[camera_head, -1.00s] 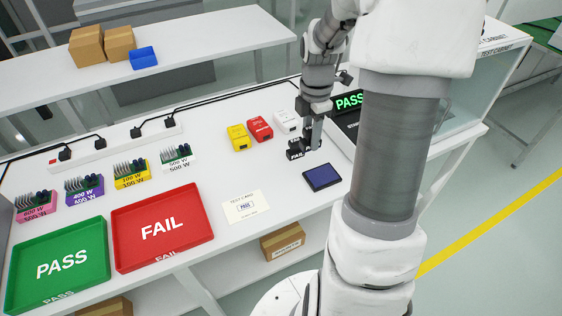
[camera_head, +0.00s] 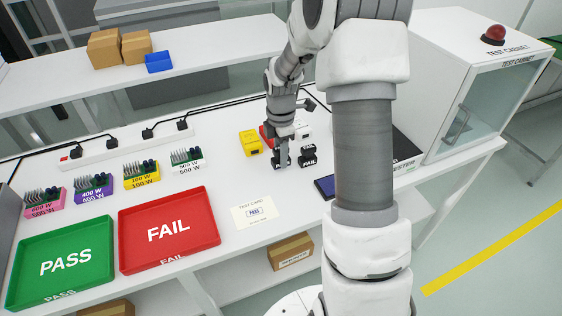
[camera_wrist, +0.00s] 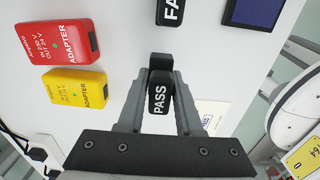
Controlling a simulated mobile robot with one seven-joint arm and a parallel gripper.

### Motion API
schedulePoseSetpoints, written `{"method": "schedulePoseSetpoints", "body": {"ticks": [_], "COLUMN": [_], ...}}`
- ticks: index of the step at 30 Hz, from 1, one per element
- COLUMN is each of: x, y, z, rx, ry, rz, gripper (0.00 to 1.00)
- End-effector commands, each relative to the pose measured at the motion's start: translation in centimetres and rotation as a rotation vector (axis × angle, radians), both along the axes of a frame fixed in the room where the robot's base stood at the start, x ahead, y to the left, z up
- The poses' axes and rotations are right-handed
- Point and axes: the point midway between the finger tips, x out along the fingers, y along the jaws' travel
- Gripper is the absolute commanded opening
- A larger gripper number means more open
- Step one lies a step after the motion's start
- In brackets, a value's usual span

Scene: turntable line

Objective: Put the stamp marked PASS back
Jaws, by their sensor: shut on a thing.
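The black stamp marked PASS (camera_wrist: 160,97) is between the fingers of my gripper (camera_wrist: 158,85), which is shut on it. In the head view my gripper (camera_head: 281,162) holds this stamp (camera_head: 282,160) over the white table, in front of the adapters. I cannot tell whether its base touches the table. The black FAIL stamp (camera_head: 308,155) stands just to the right, apart from my gripper. It also shows at the top of the wrist view (camera_wrist: 171,10). The test card (camera_head: 254,212) bears a PASS imprint and lies in front of my gripper.
The blue ink pad (camera_head: 325,187) is partly hidden by my arm. The green PASS tray (camera_head: 105,285) and red FAIL tray (camera_head: 128,255) are at left. The test cabinet (camera_head: 440,75) stands right.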

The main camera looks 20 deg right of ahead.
Motion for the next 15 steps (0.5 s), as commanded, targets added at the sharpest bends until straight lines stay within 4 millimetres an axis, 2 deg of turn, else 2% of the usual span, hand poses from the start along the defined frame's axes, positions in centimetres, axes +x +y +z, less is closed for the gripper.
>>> {"method": "schedulePoseSetpoints", "body": {"ticks": [1, 4, 15], "x": [-0.1, -0.1, -0.1], "y": [0.1, 0.0, 0.0], "z": [-1.2, -2.2, -2.6], "rx": [0.001, 0.001, 0.001], "ry": [0.005, 0.002, 0.001], "rz": [0.001, 0.001, 0.0], "gripper": [0.0, 0.0, 0.0]}}
